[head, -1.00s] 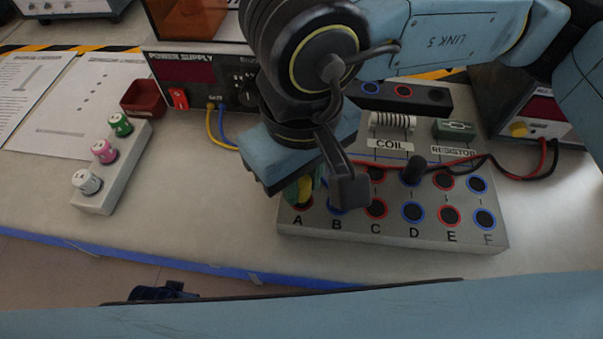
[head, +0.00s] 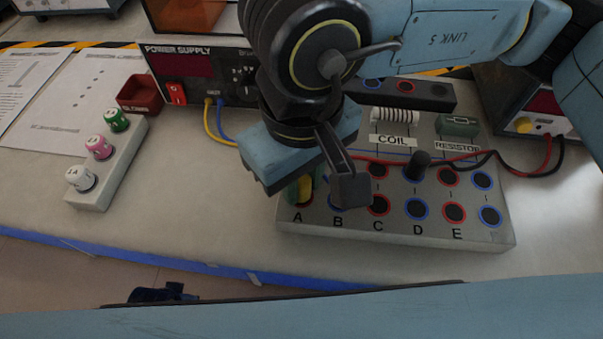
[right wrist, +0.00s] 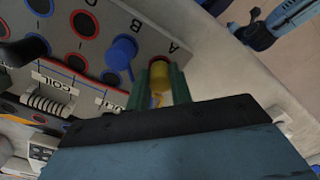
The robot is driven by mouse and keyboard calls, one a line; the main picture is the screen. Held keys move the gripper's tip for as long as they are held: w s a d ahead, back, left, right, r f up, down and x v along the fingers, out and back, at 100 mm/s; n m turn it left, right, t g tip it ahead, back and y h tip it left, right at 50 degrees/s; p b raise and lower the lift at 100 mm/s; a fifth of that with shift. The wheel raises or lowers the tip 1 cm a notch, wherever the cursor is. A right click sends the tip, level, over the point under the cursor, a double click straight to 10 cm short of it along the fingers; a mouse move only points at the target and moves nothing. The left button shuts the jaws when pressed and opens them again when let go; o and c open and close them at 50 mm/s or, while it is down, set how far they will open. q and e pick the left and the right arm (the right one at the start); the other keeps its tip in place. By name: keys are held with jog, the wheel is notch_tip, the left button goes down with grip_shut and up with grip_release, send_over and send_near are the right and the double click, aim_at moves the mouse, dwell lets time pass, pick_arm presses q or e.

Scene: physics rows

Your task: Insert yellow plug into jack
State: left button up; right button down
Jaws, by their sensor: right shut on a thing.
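The yellow plug (head: 305,187) is held between the green fingertips of my right gripper (head: 301,188). It also shows in the right wrist view (right wrist: 161,76), between the two fingers. The plug is at the red-ringed jack A (right wrist: 158,59), on the near left corner of the grey jack board (head: 400,236). The plug's tip is hidden, so I cannot tell how deep it sits. A blue plug (right wrist: 122,52) stands in the jack beside it, at B; in the head view my gripper mostly hides it. My left gripper is not seen.
A black plug (head: 418,163) with a cable stands farther right on the board, near the coil (head: 393,116) and resistor (head: 458,125). The power supply (head: 192,72) is behind. Bare table lies between.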

jog(key=shift+f, duration=0.15)
jog(key=c, duration=0.8)
grip_release()
jog(key=shift+o, duration=0.2)
jog(key=shift+r+p, duration=1.15)
jog(key=shift+r, duration=2.15)
